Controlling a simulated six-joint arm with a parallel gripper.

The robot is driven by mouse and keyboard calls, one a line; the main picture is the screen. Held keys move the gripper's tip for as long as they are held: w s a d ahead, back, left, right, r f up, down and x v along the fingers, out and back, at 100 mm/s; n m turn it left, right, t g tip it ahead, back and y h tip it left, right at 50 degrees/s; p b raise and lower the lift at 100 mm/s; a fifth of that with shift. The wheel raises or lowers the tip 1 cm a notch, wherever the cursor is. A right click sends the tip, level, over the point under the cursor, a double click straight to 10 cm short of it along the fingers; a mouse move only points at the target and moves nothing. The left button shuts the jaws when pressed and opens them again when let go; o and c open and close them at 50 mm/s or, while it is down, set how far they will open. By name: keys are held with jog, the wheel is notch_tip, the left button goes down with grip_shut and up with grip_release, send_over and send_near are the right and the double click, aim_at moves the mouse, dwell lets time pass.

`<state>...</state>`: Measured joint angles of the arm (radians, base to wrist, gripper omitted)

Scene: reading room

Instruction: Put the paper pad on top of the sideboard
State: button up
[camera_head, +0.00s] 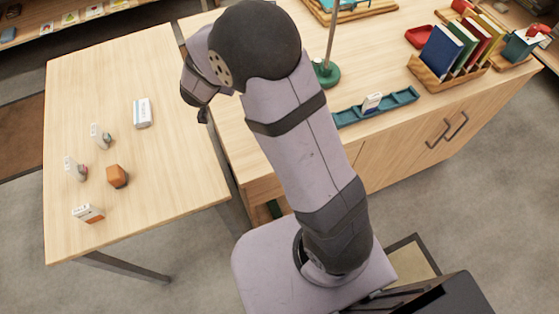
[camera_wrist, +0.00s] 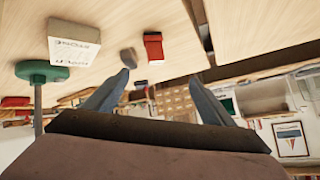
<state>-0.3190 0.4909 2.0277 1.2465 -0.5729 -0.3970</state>
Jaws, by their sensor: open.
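A white block with dark printed lettering, which looks like the paper pad (camera_wrist: 75,42), lies on a light wood top in the wrist view. This view is upside down. The wood looks like the sideboard (camera_head: 400,135), since the green lamp stands close to the block. My arm hides that spot in the head view. My gripper (camera_wrist: 158,76) is open with nothing between its fingers, and the pad is off to the left, apart from it. In the head view the gripper is mostly hidden behind my wrist, over the gap side of the sideboard.
The green lamp (camera_wrist: 42,72), a red box (camera_wrist: 153,46) and a small grey thing (camera_wrist: 128,57) are nearby. A teal tray (camera_head: 390,105) and book rack (camera_head: 440,80) stand to the right. The left table (camera_head: 170,180) holds several small items; a gap separates it from the sideboard.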

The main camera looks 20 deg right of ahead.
jog(key=s+a+f+n+g+y, duration=0.1)
jog(key=s+n+g+y, duration=0.15)
jog(key=s, duration=0.45)
jog(key=s+a+n+g+y, duration=0.2)
jog(key=s+n+y, duration=0.15)
jog(key=s, duration=0.35)
jog(key=s+d+f+n+g+h, duration=0.1)
jog(key=s+d+g, duration=0.1)
jog(key=s, duration=0.7)
jog(key=s+d+f+n+g+h, duration=0.1)
jog(key=s+d+g, duration=0.2)
jog(key=s, duration=0.7)
jog(key=d, duration=0.2)
jog(key=shift+d, duration=0.3)
jog(key=shift+g, duration=0.25)
notch_tip(320, 180, up, 4)
jog(key=p, duration=0.4)
jog(key=shift+w, duration=0.1)
